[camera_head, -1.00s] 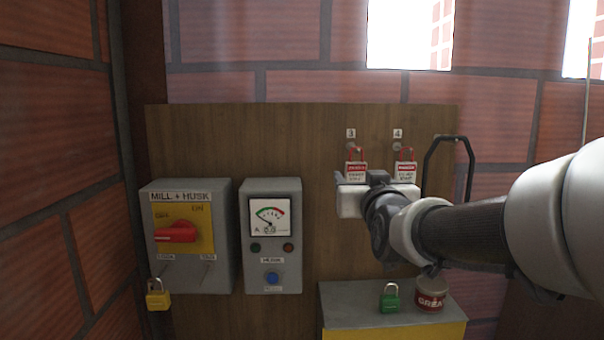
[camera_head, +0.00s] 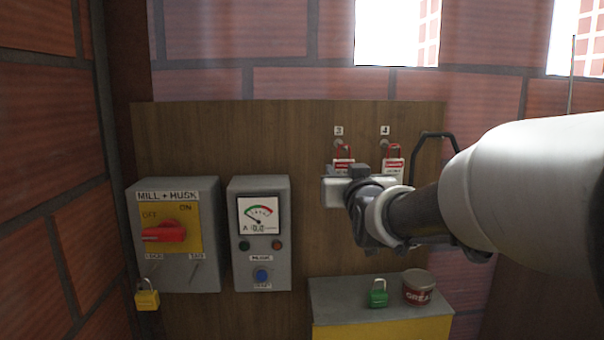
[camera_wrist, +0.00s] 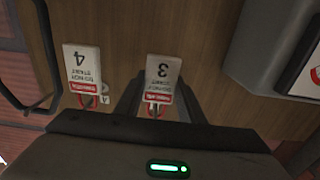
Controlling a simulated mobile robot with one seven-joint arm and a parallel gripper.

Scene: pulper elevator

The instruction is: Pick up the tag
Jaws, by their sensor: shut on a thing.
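Two white-and-red tags hang by red loops from hooks on the wooden board. The tag numbered 3 (camera_head: 343,163) is on the left in the head view, and the tag numbered 4 (camera_head: 393,165) is on its right. The wrist view is upside down. There, tag 3 (camera_wrist: 163,76) stands between the two fingers of my gripper (camera_wrist: 158,90), and tag 4 (camera_wrist: 82,70) is outside them, to the left. My gripper is shut on tag 3. In the head view, my gripper hides the lower part of tag 3.
A MILL + HUSK switch box (camera_head: 175,235) with a red handle and a meter box (camera_head: 260,235) are on the board at left. A yellow padlock (camera_head: 147,296) hangs below the switch box. A green padlock (camera_head: 378,293) and a tin (camera_head: 418,288) stand on a ledge (camera_head: 340,300) below my gripper.

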